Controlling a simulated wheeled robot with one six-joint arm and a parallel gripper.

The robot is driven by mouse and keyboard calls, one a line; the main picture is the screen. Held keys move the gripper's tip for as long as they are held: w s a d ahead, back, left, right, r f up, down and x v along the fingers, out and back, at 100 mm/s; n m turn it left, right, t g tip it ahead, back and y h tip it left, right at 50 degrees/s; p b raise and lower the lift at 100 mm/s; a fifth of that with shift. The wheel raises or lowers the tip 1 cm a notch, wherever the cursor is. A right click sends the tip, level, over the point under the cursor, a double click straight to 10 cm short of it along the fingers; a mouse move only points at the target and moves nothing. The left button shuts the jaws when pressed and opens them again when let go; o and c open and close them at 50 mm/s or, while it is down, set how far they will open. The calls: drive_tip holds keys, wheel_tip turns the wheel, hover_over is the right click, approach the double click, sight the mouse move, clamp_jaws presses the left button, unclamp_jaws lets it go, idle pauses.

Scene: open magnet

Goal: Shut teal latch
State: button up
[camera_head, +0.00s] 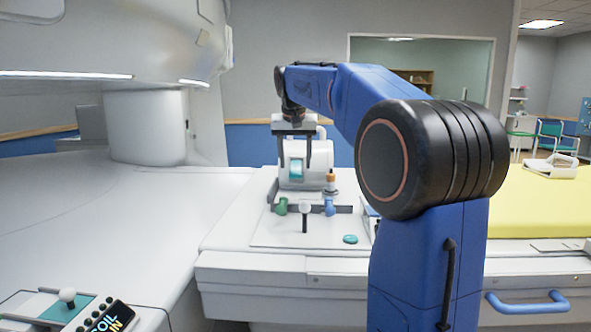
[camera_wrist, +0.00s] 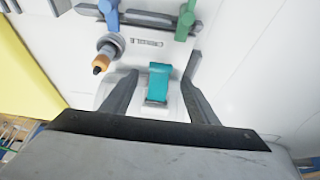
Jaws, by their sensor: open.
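The teal latch (camera_head: 296,170) is on the front of a white rounded housing (camera_head: 292,150) on the table. In the wrist view the teal latch (camera_wrist: 159,82) stands between my two fingers, with a pale slot or plate at its lower end. My gripper (camera_head: 308,152) is open, its fingers pointing down in front of the housing. In the wrist view my gripper (camera_wrist: 158,80) has a finger on each side of the latch, with gaps to both. I cannot tell how far the latch is from being flush.
A green lever (camera_head: 281,206), a blue lever (camera_head: 330,206) and a white-knobbed stick (camera_head: 305,212) stand in front of the housing. An orange-tipped post (camera_head: 331,180) is close on the right. A teal disc (camera_head: 350,239) lies at the front right.

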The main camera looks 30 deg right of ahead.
sight(296, 174)
drive_tip(key=shift+x, duration=1.75)
drive_tip(key=shift+c, duration=0.2)
clamp_jaws()
drive_tip(key=shift+f, duration=0.1)
drive_tip(key=shift+w+f+t+h, duration=0.1)
drive_tip(key=shift+f+t+h, duration=0.55)
drive_tip(key=shift+t, duration=0.45)
drive_tip(key=shift+w+d+f+t+h, duration=0.2)
drive_tip(key=shift+w+f+t+h, duration=0.1)
drive_tip(key=shift+t+h, duration=0.4)
drive_tip(key=shift+w+d+f+t+h, duration=0.25)
drive_tip(key=shift+t+h, duration=0.2)
drive_tip(key=shift+t, duration=0.45)
drive_tip(key=shift+f, duration=0.1)
